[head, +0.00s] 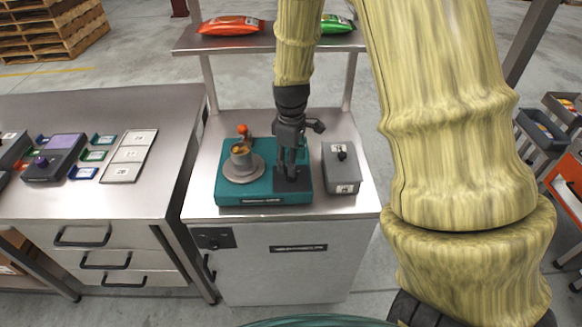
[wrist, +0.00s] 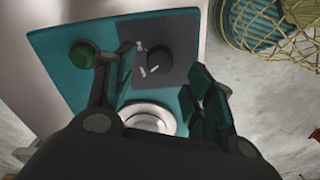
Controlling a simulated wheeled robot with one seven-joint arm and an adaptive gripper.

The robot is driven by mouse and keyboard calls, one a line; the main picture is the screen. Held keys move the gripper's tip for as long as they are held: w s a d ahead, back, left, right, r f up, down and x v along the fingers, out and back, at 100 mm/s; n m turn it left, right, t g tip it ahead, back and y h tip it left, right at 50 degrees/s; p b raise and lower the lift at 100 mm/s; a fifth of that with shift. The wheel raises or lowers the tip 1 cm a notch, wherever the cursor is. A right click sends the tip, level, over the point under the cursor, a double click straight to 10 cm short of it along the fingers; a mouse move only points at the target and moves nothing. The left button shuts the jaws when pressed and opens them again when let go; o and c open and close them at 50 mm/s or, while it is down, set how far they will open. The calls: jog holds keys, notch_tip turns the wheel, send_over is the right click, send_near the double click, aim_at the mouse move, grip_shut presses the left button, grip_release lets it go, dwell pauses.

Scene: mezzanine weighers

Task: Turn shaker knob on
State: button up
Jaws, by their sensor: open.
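The shaker (head: 235,197) is a teal box on the metal cabinet, with a round grey platform at its left holding a small cup. In the wrist view the shaker (wrist: 60,42) has a dark panel with a round black knob (wrist: 159,59) and light marks around it. My gripper (head: 289,172) points down over the panel at the shaker's right side and hides the knob in the head view. In the wrist view my gripper (wrist: 165,68) is open, its fingers on either side of the knob in the picture. I cannot tell whether they touch it.
A grey box (head: 341,178) with its own black knob stands close to the shaker's right. A shelf (head: 270,40) with red and green packs is behind. The left bench (head: 130,205) holds small coloured trays and a purple-topped device. A green round part (wrist: 82,55) is on the shaker.

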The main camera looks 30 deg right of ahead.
jog(key=shift+f+p, duration=0.35)
jog(key=shift+f, duration=1.65)
jog(key=shift+c, duration=0.2)
jog(key=c, duration=1)
